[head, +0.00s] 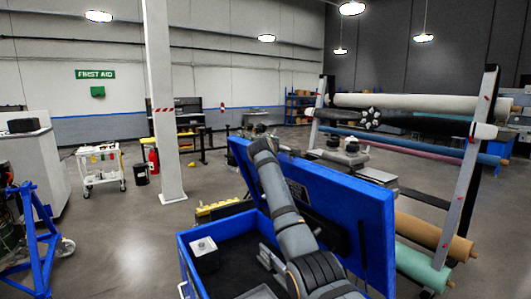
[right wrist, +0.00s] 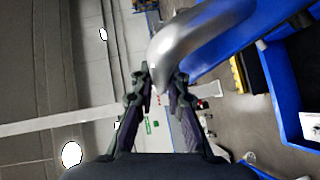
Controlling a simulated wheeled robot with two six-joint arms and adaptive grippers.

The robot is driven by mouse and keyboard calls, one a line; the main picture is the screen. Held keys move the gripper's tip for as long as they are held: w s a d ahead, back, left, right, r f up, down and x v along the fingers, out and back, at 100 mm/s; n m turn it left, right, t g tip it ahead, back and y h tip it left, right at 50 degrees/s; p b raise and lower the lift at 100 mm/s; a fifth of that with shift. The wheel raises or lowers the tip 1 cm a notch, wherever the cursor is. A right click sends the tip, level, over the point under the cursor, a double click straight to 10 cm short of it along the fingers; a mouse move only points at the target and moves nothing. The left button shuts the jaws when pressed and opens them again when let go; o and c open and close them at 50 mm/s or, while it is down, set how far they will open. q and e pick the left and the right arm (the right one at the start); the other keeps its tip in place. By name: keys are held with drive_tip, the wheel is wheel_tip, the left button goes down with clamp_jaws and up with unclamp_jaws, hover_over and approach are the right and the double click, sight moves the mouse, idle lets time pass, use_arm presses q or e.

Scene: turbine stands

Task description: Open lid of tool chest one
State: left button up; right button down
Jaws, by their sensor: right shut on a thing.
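The blue tool chest (head: 187,262) stands at the bottom centre of the head view, its dark inside uncovered. Its blue lid (head: 375,215) is raised and tilted well up from the box. My right arm reaches up across the lid's inner face to its upper left edge; the fingers cannot be made out there. In the right wrist view my right gripper (right wrist: 165,83) is shut on the curved silver handle (right wrist: 195,35), which is on the lid (right wrist: 285,12). My left gripper is not in view.
A small white box (head: 203,246) lies inside the chest. A rack of fabric rolls (head: 463,175) stands close on the right. A white pillar (head: 163,110) and a white cart (head: 100,167) are farther back left. A blue stand (head: 38,235) is at far left.

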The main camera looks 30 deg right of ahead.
drive_tip(key=shift+w+d+r, duration=0.1)
drive_tip(key=shift+d+r, duration=0.05)
drive_tip(key=shift+d, duration=0.4)
drive_tip(key=shift+d+r, duration=0.15)
drive_tip(key=shift+d, duration=0.4)
drive_tip(key=c, duration=1.3)
unclamp_jaws()
drive_tip(key=shift+c, duration=0.2)
drive_tip(key=shift+a, duration=0.1)
